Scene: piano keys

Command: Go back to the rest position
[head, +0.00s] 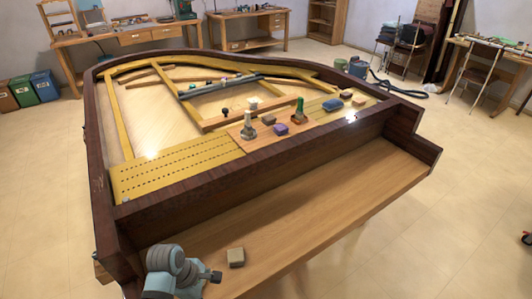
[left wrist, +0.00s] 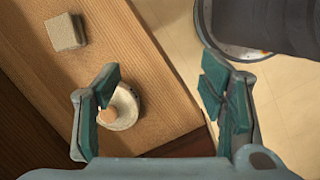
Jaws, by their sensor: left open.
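My left gripper (head: 208,279) is at the lower left of the head view, low over the front end of the wooden key bed (head: 330,210). In the left wrist view its green-padded fingers (left wrist: 160,85) are spread apart with nothing held between them. A round pale disc with a tan peg (left wrist: 122,107) sits on the wood beside the left-hand finger, partly covered by it. I cannot make out this disc in the head view. A small tan block (head: 236,257) lies on the key bed near the gripper; it also shows in the left wrist view (left wrist: 65,32). My right gripper is not in view.
The dark piano case (head: 250,170) rises behind the key bed. Several small tools and blocks, including a purple one (head: 281,129), stand on boards inside it. Workbenches (head: 135,37) line the back. The key bed's right part is bare.

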